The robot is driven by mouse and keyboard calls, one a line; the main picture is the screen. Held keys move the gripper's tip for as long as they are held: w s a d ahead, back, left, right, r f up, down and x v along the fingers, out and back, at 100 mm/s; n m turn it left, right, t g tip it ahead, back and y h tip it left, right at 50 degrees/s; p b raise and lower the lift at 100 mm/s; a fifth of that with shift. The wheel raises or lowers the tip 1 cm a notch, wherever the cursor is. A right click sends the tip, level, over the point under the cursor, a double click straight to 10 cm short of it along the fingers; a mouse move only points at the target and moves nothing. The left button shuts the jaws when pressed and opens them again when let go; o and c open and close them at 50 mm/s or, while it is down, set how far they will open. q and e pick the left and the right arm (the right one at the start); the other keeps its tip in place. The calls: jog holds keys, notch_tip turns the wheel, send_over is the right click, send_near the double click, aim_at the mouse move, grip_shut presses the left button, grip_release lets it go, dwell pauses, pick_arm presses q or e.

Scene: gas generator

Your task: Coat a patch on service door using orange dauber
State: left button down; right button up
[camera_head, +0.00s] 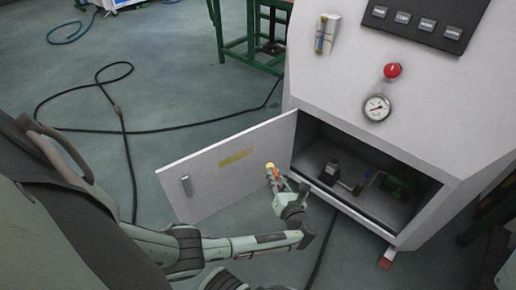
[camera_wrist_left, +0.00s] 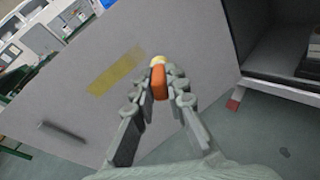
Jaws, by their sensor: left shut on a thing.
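The service door (camera_head: 215,180) of the white cabinet hangs open. A yellowish patch (camera_head: 235,158) lies on its face, and shows in the left wrist view (camera_wrist_left: 117,71) too. My left gripper (camera_head: 275,178) is shut on the orange dauber (camera_wrist_left: 159,82). The dauber's pale yellow tip (camera_wrist_left: 157,61) points at the door, to the right of the patch. I cannot tell whether the tip touches the door. My right gripper cannot be made out.
The cabinet opening (camera_head: 365,180) holds several small items on its floor. A red button (camera_head: 392,70) and a gauge (camera_head: 377,107) sit above it. A black cable (camera_head: 122,130) runs over the floor behind the door. A green metal frame (camera_head: 245,40) stands at the back.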

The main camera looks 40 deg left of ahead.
pick_arm(q)
jog(key=shift+a, duration=0.1)
jog(key=w+a, duration=0.2)
jog(key=a, duration=0.5)
jog(key=shift+w, duration=0.3)
jog(key=shift+w+a, duration=0.25)
jog(key=shift+a, duration=0.5)
dwell(0.6)
jog(key=shift+s, duration=0.1)
jog(key=shift+b, duration=0.35)
dwell(1.1)
jog(key=shift+d, duration=0.1)
